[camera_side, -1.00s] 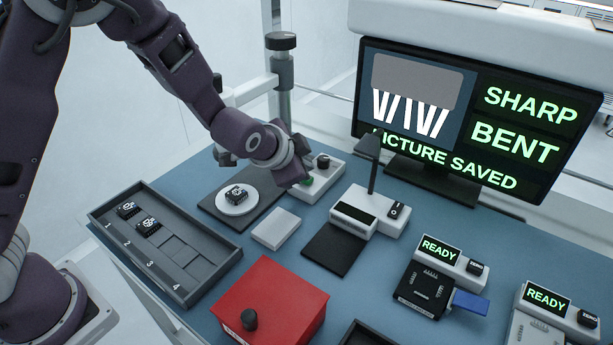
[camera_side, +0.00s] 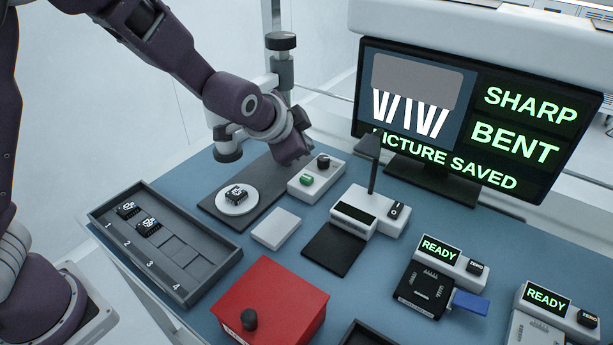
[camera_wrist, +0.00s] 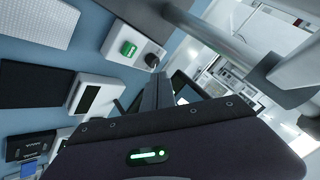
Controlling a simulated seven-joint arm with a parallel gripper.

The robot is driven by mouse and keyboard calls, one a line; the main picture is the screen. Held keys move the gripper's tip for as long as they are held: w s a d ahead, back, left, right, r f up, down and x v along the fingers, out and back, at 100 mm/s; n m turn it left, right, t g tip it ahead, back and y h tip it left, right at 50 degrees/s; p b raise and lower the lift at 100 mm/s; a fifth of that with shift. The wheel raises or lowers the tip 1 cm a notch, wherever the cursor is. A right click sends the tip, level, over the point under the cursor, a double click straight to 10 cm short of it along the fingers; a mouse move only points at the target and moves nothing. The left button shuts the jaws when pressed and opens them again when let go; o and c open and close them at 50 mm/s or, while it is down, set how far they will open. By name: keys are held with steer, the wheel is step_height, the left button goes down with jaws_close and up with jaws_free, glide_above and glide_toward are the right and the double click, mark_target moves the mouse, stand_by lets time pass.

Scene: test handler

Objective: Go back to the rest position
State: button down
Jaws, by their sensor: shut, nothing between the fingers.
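My gripper (camera_side: 291,150) hangs above the back of the blue table, just behind and over the control box (camera_side: 316,178) with a green button and a black knob. It is shut and empty and stands clear of the box. In the wrist view my gripper's dark fingers (camera_wrist: 157,90) are together, and the control box (camera_wrist: 133,45) with its green button lies to their upper left. A chip (camera_side: 236,194) with white marks rests on the round white stage (camera_side: 232,206) of the microscope.
The monitor (camera_side: 420,110) reads SHARP, BENT and PICTURE SAVED. A grey tray (camera_side: 205,262) holds two chips at the left. A red box (camera_side: 285,290) with a black knob, a meter with a thin post (camera_side: 372,180) and two READY units (camera_side: 450,256) stand on the table. The microscope column (camera_side: 284,70) rises close to my gripper.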

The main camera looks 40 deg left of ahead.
stand_by(0.4)
steer(key=s+a+r+n+h, duration=0.25)
steer(key=s+r, duration=0.25)
steer(key=r, duration=0.3)
steer(key=s+a+r+n+g, duration=0.1)
steer(key=s+a+n, duration=0.1)
steer(key=s, duration=1.2)
steer(key=s+a+r+n+g+y, duration=0.1)
steer(key=s+a+n+g, duration=0.1)
steer(key=s, duration=1.2)
steer(key=shift+a+n+g, duration=0.3)
steer(key=shift+a+n, duration=0.2)
steer(key=shift+n, duration=0.15)
